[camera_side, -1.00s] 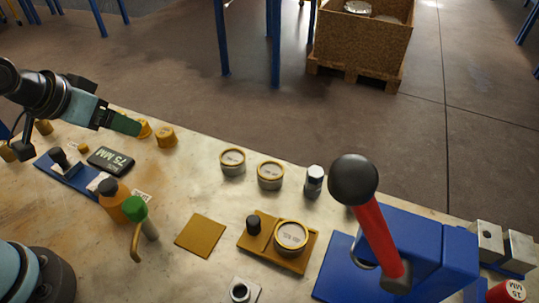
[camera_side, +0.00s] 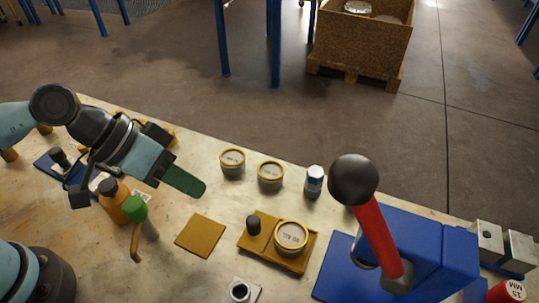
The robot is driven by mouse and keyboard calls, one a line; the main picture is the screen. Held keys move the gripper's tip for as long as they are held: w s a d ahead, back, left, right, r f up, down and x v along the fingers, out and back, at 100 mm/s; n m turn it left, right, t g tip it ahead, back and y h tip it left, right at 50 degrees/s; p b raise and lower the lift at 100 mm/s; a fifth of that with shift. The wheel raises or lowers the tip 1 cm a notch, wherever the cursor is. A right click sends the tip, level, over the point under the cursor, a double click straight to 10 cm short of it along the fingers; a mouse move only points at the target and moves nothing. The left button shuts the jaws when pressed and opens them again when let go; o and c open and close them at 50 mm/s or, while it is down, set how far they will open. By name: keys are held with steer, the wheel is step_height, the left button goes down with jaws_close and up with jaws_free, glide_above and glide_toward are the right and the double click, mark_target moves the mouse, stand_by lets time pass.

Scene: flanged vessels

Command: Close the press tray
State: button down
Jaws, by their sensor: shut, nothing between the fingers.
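A brass-coloured tray (camera_side: 262,258) with a black knob (camera_side: 253,224) lies on the bench left of the blue press (camera_side: 440,245). It looks like the press tray, and a gold-rimmed round piece (camera_side: 291,237) sits on it. The press has a red lever (camera_side: 378,240) with a black ball on top. My gripper (camera_side: 197,189) has green fingers that are shut and empty. It is above the bench, up and left of the tray, and touches nothing I can see.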

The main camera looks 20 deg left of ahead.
mark_target(302, 242)
steer(key=shift+x, duration=4.95)
steer(key=d, duration=1.3)
steer(key=shift+s, duration=0.1)
steer(key=shift+r, duration=0.1)
steer(key=shift+w+a+v, duration=0.25)
steer(key=shift+a+v, duration=0.2)
steer(key=shift+v, duration=4.6)
steer(key=w+a+r+n+t+y, duration=0.1)
steer(key=w+a+y, duration=0.1)
steer(key=a, duration=1.3)
steer(key=w+a+r+n+t+y, duration=0.1)
steer(key=a+y, duration=0.3)
steer(key=a, duration=1.2)
steer(key=shift+w+a+r+n+t, duration=0.2)
steer(key=shift+w+n+t, duration=0.3)
steer(key=shift+t, duration=0.2)
